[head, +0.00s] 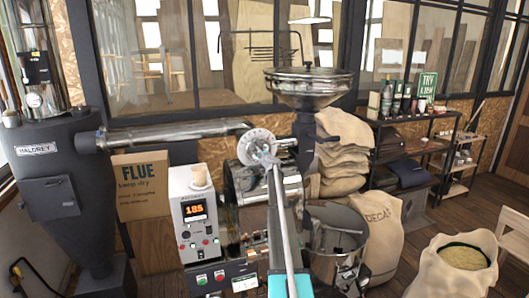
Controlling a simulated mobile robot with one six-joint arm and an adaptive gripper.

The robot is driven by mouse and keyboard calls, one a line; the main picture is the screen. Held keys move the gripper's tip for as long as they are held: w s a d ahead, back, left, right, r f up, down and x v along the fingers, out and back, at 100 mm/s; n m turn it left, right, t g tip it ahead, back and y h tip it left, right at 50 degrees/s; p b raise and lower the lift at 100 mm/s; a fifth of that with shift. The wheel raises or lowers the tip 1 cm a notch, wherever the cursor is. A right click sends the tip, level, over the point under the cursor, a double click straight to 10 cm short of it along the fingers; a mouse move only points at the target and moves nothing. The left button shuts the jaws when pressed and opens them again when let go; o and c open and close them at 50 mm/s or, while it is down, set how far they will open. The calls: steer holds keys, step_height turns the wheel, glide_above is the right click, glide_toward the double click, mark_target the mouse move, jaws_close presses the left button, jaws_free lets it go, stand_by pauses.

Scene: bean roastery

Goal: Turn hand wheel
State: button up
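The hand wheel (254,141) is a round, pale metal disc with holes near its rim. It stands on the drum of the roaster, at the right end of the silver duct, near the middle of the head view. My arm reaches up from the bottom middle of the picture. My gripper (266,160) is small and far away at the arm's end, in front of the wheel's lower right part. It overlaps the wheel in the picture; whether it touches the wheel is unclear. Its fingers are too small to tell open from shut.
A control box (196,215) showing 185 stands left of the arm. The silver duct (175,133) runs left to a grey cyclone (70,190). A hopper (308,84) rises behind right. A round cooling bin (337,240) and bean sacks (462,266) stand right.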

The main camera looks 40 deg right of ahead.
steer(key=shift+s+a, duration=0.1)
steer(key=shift+s, duration=0.05)
steer(key=v, duration=1.1)
steer(key=shift+s, duration=0.3)
stand_by(0.4)
